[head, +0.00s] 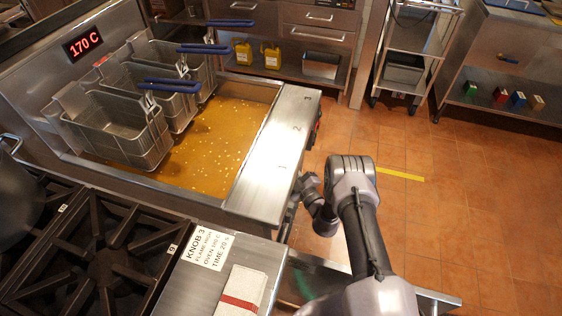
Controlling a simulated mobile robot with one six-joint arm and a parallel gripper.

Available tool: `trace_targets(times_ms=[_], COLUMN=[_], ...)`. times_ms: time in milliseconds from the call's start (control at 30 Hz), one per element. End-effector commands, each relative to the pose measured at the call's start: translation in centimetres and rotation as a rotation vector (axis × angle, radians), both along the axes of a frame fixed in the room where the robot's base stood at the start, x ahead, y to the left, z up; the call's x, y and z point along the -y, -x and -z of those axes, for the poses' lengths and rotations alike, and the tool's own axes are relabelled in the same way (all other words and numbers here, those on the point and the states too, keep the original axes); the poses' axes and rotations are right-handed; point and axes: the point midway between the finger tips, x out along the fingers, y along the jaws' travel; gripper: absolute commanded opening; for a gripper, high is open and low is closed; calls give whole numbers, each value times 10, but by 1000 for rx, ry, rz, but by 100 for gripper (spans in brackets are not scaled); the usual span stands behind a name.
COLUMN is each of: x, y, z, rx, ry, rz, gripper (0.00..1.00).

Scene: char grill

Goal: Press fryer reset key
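The fryer (265,160) is a steel vat of golden oil with several wire baskets hung over its back left side. A red display (83,45) on its back panel reads 170 C. The front ledge is marked 1, 2 and 3. Its front face is turned away from the camera, with only a thin dark strip (317,128) showing near the far end. I cannot make out a reset key. The end of my arm with my gripper (303,187) is beside the fryer's front edge near mark 1. The fingers are too small and partly hidden to read.
A burner range (105,250) is at lower left. A counter beside it holds a KNOB 3 card (208,248) and a red-banded cloth (243,290). A wire cart (415,45) and a steel table (515,55) stand at the back right.

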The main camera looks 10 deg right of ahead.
Motion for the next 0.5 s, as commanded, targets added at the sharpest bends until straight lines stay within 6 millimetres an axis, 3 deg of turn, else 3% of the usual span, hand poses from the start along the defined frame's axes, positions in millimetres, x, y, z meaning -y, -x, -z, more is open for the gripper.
trace_targets(times_ms=[500], x=[-5], y=[-2], z=[1], rx=[0], ry=[0], rz=[-1], gripper=[0])
